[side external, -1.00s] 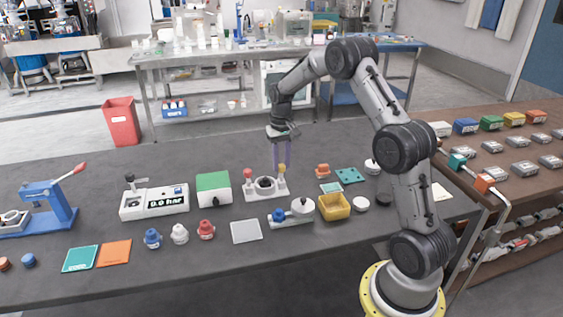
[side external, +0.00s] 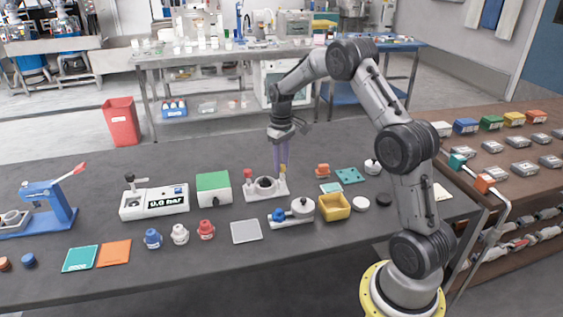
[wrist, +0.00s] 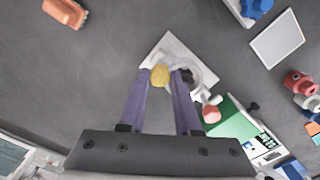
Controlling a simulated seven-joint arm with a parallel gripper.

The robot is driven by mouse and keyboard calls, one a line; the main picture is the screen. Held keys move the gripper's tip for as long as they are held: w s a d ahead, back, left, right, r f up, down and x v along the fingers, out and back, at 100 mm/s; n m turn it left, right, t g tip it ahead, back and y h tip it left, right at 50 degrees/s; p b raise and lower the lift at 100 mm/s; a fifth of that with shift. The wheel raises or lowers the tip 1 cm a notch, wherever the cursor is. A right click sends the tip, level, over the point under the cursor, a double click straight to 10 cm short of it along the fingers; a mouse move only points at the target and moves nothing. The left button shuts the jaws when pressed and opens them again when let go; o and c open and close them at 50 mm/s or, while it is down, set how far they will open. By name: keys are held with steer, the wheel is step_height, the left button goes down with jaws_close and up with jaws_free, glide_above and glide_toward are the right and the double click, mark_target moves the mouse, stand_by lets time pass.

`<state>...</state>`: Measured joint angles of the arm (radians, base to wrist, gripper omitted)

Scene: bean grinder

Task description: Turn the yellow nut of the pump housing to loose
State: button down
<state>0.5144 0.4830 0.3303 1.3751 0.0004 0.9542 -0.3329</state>
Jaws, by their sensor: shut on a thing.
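The pump housing (side external: 252,196) is a pale base with a round dark-centred ring, standing mid-table; it also shows in the wrist view (wrist: 172,45). The yellow nut (wrist: 160,75) sits at one corner of the housing. A red knob (side external: 248,173) stands on the other side of the ring and also shows in the wrist view (wrist: 211,114). My gripper (side external: 281,171) points down with its purple fingers at the yellow nut and is shut on it. In the wrist view the nut lies between the fingertips (wrist: 167,74), nearer the left one. The fingers partly hide the nut and housing.
A green box (side external: 213,188) stands left of the housing. A yellow bin (side external: 334,207) and a plate with a white-domed part (side external: 302,206) stand to the front right. An orange part (side external: 322,170) lies to the right. The table behind the housing is clear.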

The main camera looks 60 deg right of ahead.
mark_target(282, 165)
steer(key=shift+r, duration=0.1)
steer(key=c, duration=0.6)
jaws_free()
step_height(282, 165, up, 14)
